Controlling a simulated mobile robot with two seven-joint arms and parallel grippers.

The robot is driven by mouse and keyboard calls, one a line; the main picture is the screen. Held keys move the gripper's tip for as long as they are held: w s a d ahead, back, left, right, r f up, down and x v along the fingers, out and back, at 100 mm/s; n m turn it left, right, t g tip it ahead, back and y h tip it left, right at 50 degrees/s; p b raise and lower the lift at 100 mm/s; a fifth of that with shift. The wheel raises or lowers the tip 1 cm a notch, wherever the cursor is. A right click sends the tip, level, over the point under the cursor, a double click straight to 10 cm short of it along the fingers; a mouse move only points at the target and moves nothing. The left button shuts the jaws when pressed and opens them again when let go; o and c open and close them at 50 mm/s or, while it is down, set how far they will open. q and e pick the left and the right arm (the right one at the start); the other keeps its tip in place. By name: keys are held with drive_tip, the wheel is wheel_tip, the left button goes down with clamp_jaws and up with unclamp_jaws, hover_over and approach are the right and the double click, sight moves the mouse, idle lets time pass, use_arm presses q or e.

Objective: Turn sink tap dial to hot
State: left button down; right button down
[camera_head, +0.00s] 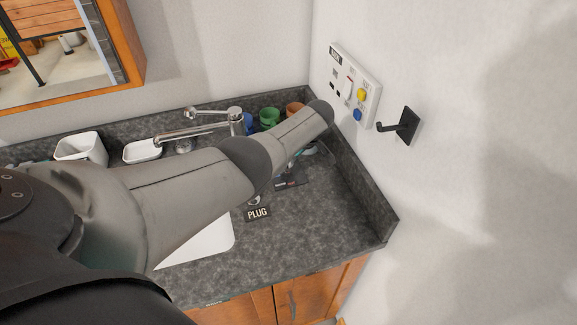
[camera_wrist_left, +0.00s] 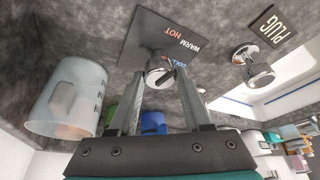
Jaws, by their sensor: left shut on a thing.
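The tap dial is a small metallic knob (camera_wrist_left: 156,68) in the left wrist view. It stands on a dark plate (camera_wrist_left: 152,40) lettered WARM, HOT and a partly covered blue word. My left gripper (camera_wrist_left: 160,84) has its two fingers on either side of the knob, shut on it. Which word the knob points to I cannot tell. In the head view my left arm crosses the counter and hides the knob and the gripper; part of the dark plate (camera_head: 288,183) shows below the arm. The chrome tap (camera_head: 200,127) stands behind the arm. My right gripper is not in view.
A second metal knob (camera_wrist_left: 258,72) sits by the PLUG label (camera_wrist_left: 273,30), near the white basin (camera_wrist_left: 243,104). A pale translucent cup (camera_wrist_left: 70,98) stands close to my gripper. Green (camera_head: 269,117) and blue cups stand at the back. A wall panel (camera_head: 343,83) and black hook (camera_head: 402,125) are at right.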

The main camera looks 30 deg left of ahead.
use_arm(q)
drive_tip(key=shift+a+n+g+b, duration=0.1)
drive_tip(key=shift+n+g+b, duration=0.4)
drive_tip(key=shift+n+b, duration=0.8)
drive_tip(key=shift+c, duration=1.7)
unclamp_jaws()
drive_tip(key=shift+w+d+r+p, duration=0.1)
drive_tip(key=shift+d+r+p, duration=0.1)
drive_tip(key=shift+r+p, duration=0.25)
drive_tip(key=p+v, duration=0.3)
drive_tip(key=v, duration=1.1)
drive_tip(key=shift+r+p, duration=0.15)
drive_tip(key=shift+p, duration=0.2)
